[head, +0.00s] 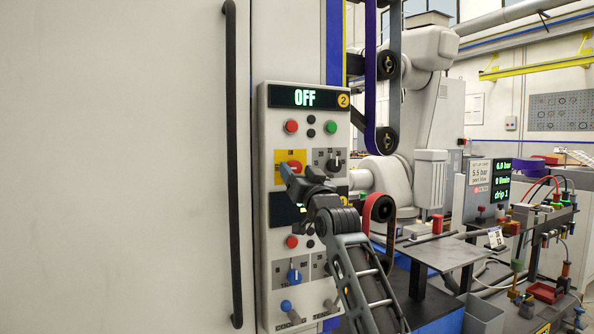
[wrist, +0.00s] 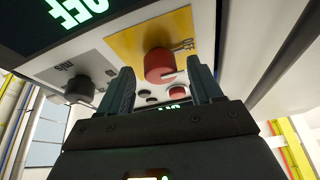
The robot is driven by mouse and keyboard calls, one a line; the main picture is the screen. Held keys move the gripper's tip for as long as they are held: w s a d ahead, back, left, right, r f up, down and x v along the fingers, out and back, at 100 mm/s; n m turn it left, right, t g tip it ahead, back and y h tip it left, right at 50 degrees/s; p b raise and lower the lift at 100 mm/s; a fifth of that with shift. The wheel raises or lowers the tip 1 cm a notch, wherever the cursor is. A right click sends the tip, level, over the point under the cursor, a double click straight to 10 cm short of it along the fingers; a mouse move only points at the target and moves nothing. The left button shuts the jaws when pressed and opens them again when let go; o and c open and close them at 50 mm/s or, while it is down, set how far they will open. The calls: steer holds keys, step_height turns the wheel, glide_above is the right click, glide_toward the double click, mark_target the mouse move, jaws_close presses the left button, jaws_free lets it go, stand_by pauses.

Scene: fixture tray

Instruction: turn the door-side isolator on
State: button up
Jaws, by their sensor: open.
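A red rotary knob (head: 293,167) on a yellow plate sits at the left of the tall control panel's upper section, on the side of the white door. The display (head: 296,97) above it reads OFF. My gripper (head: 289,175) is in front of the panel at this knob and partly covers it. In the wrist view the red knob (wrist: 159,64) with its pale pointer mark lies between the two open fingers of my gripper (wrist: 160,80). I cannot tell whether either finger touches it.
A black selector (head: 334,165) is right of the red knob. Red (head: 291,127) and green (head: 331,128) buttons are above. A lower display (wrist: 75,12) also reads OFF. A blue knob (head: 294,275) is lower down. A long black door handle (head: 234,160) runs left of the panel.

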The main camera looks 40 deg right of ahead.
steer(key=shift+w+d+r, duration=0.15)
steer(key=shift+w+r, duration=0.05)
steer(key=shift+w, duration=0.35)
steer(key=c, duration=1.1)
